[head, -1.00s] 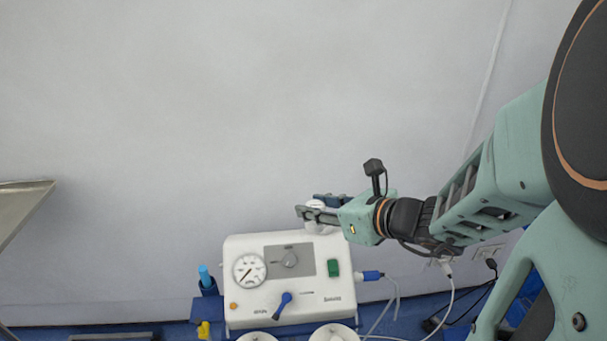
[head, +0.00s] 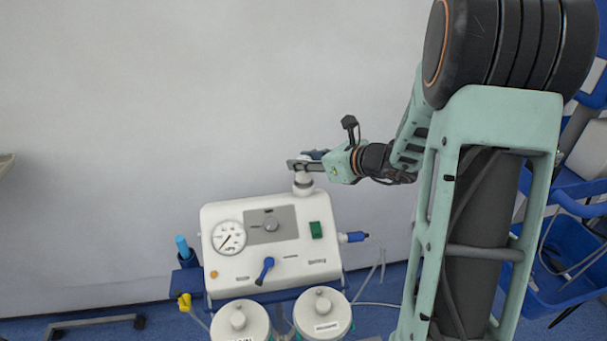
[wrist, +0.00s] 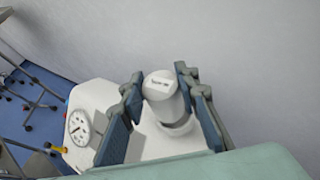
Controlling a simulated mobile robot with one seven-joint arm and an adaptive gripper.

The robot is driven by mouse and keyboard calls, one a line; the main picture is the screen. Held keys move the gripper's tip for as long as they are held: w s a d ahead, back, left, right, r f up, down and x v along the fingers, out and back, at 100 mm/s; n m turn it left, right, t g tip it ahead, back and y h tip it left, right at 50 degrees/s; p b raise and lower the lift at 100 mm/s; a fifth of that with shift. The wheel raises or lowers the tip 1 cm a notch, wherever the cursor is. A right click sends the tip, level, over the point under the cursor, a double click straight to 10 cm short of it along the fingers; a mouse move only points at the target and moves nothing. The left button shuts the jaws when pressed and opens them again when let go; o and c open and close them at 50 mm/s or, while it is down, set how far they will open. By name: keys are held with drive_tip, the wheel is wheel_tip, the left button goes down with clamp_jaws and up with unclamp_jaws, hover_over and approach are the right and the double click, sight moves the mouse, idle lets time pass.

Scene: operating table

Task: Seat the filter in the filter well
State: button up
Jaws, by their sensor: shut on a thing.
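The white filter (wrist: 160,86) is a short cylinder with small dark print on its top. My gripper (wrist: 160,76) is shut on it, one blue-padded finger on each side. In the head view my gripper (head: 303,164) is above the back right top edge of the white suction unit (head: 318,270). The filter well (wrist: 178,126) shows as a pale round collar directly below the filter in the wrist view. The filter looks upright and roughly in line with it. I cannot tell whether the filter's lower end touches the well or is inside it.
The unit's front has a gauge (head: 229,237), a green switch (head: 316,230) and a blue lever (head: 265,269). Two lidded white jars (head: 323,312) stand in front. A blue connector (head: 355,237) sticks out at right. The wall behind is bare.

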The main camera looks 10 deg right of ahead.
drive_tip(key=shift+w+f+b, duration=0.15)
drive_tip(key=shift+f+b, duration=0.45)
drive_tip(key=shift+f, duration=0.35)
drive_tip(key=shift+w+f+b, duration=0.1)
drive_tip(key=shift+f+b, duration=0.45)
drive_tip(key=shift+f, duration=0.35)
drive_tip(key=shift+f, duration=0.15)
drive_tip(key=o, duration=0.9)
